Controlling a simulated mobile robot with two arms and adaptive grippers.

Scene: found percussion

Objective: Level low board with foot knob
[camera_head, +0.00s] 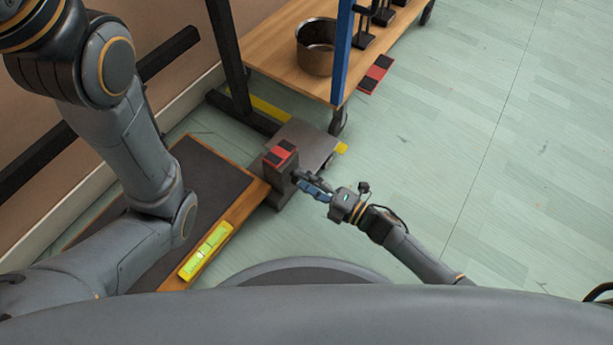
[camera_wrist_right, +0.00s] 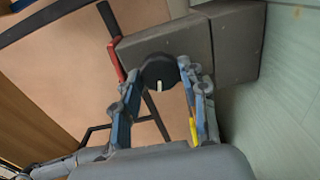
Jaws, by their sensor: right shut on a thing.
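The low board (camera_head: 205,175) lies at the left of the head view, with a dark top and a wooden edge. A yellow-green spirit level (camera_head: 205,250) lies along that edge. A grey block-like foot (camera_head: 278,177) with a red and black top stands at the board's right corner; it also shows in the right wrist view (camera_wrist_right: 215,45). The black round foot knob (camera_wrist_right: 158,70) with a white mark is on the block's face. My right gripper (camera_head: 307,183) is shut on the knob, its fingers on either side. The knob is hidden in the head view. My left gripper is out of view.
A wooden-shelved cart (camera_head: 275,50) with a blue post (camera_head: 342,50) and casters stands behind the block. A metal pot (camera_head: 316,48) sits on its shelf. A red and black pad (camera_head: 376,74) lies by the cart. The floor at right is clear.

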